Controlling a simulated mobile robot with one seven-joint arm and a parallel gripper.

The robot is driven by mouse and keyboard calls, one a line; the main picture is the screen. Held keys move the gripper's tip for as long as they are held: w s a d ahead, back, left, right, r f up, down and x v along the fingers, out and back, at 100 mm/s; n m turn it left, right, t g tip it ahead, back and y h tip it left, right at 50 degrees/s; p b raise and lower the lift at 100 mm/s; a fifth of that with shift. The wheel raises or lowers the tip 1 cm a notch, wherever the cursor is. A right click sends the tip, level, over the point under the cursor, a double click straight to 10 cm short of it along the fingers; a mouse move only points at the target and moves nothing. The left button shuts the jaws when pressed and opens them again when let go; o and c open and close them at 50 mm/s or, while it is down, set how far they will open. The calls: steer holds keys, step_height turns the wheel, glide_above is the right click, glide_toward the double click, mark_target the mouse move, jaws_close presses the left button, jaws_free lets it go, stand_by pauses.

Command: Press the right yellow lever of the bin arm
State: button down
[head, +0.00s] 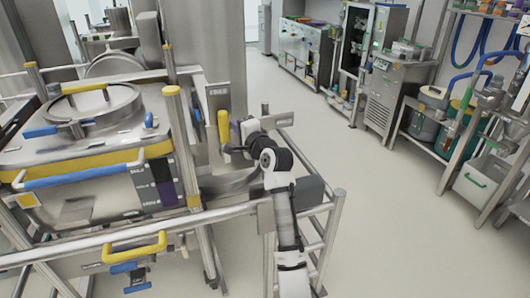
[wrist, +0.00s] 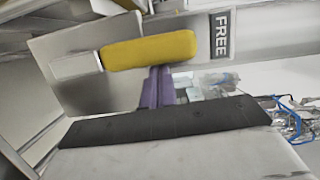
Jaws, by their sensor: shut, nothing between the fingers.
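The yellow lever (head: 223,128) on the right of the bin arm stands upright below a small labelled plate in the head view. In the wrist view the lever (wrist: 150,50) lies across the upper middle as a thick yellow grip, with a grey stem at its left. My gripper (head: 229,149) is just right of the lever's lower end in the head view, shut and empty. Whether it touches the lever cannot be told.
The bin (head: 90,150) with a round lid stands left of the lever. A metal rail (head: 140,228) with a yellow handle (head: 138,250) runs in front. A plate marked FREE (wrist: 221,35) is right of the lever. Open floor (head: 370,220) lies to the right, before shelves.

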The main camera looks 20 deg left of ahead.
steer(key=b+v, duration=0.3)
steer(key=v, duration=1)
steer(key=shift+s+d, duration=0.2)
steer(key=shift+d, duration=0.15)
